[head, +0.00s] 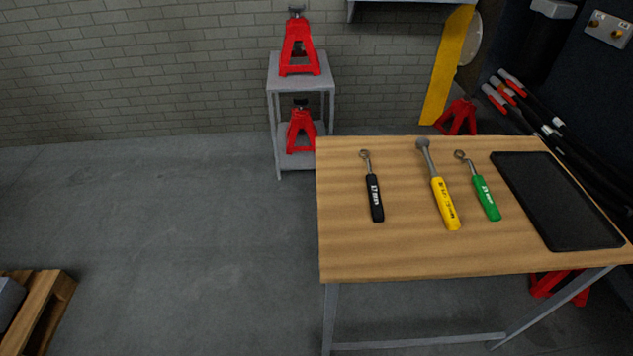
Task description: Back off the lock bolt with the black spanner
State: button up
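The black spanner (375,198) lies on the left part of a wooden-topped table (345,250). Its ring end points to the back of the table and its black handle, with white lettering, points to the front. No lock bolt can be made out in the head view. My gripper is not in view.
A yellow-handled tool (444,203) and a green-handled spanner (486,198) lie right of the black one. A black tray (557,200) is at the table's right. A grey stand (301,72) with red jack stands is behind. Cables hang at right. The floor at left is open, with a pallet (40,307).

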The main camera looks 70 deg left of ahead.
aim_at(375, 198)
jog(key=u, duration=1.9)
jog(key=z, duration=1.35)
jog(key=i+l+z, duration=0.5)
jog(key=z, duration=0.2)
jog(key=i+l+z, duration=0.2)
jog(key=z, duration=0.15)
jog(key=i+l, duration=0.1)
jog(key=i, duration=0.3)
